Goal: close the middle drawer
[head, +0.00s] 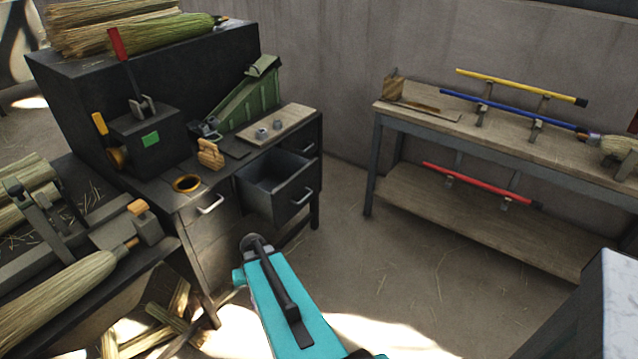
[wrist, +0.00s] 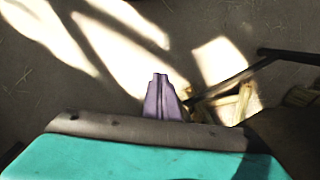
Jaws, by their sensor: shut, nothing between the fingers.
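The middle drawer (head: 294,204) of the dark workbench (head: 228,177) is pulled out, and its empty-looking inside shows from above in the head view. A pale bar handle (head: 303,196) is on its front. Drawer fronts on either side look shut, with handles to the left (head: 210,205) and right (head: 309,149). My gripper (wrist: 160,78) shows in the wrist view as purple fingers close together, with nothing between them, over the floor. In the head view my teal arm reaches up below the open drawer, and the fingers cannot be made out. The drawer is not in the wrist view.
Straw bundles (head: 178,300) lie on the floor left of my arm and also show in the wrist view (wrist: 243,100). A shelf table (head: 480,135) with coloured broom handles stands at the right. Floor (head: 345,240) between it and the workbench is clear.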

